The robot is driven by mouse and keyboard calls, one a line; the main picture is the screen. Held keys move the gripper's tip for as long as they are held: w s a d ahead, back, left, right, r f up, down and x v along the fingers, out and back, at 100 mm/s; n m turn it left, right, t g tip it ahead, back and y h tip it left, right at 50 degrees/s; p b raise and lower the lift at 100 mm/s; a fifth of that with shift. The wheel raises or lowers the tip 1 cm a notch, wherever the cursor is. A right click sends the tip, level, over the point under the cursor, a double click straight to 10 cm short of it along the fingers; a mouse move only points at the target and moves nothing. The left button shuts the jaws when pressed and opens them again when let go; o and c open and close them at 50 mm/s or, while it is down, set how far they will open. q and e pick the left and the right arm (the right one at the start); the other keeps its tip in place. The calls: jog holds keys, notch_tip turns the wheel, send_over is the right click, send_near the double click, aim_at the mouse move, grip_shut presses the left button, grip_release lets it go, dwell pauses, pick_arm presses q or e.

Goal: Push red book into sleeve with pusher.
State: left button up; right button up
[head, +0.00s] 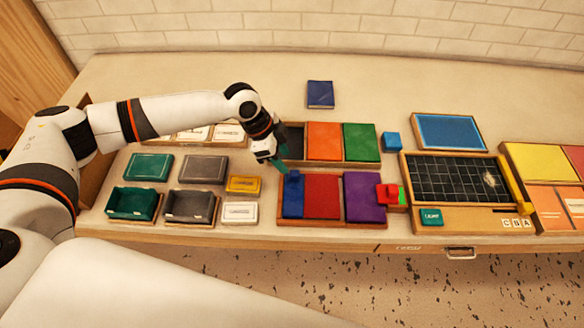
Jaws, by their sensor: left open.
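A flat dark red piece (322,196), which looks like the red book, lies in a low wooden tray at the front middle. A blue block with a raised part (293,195) is at its left and a purple piece (364,198) is at its right. My left gripper (279,163) is open and empty at the tray's back left corner, just behind the blue block. A small red block (387,193) sits at the purple piece's right edge. I cannot tell which piece is the sleeve or the pusher. The right gripper is not in view.
Behind, another tray holds an orange piece (323,141) and a green piece (361,142). A dark blue book (320,94) lies farther back. Teal and grey boxes are at left. A black grid board (457,180) is at right. The back of the table is mostly clear.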

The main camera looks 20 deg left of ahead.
aim_at(293, 173)
pick_arm(q)
jog(key=p+x, duration=0.1)
jog(key=x, duration=0.5)
jog(key=shift+d+f, duration=0.2)
jog(key=shift+f, duration=0.1)
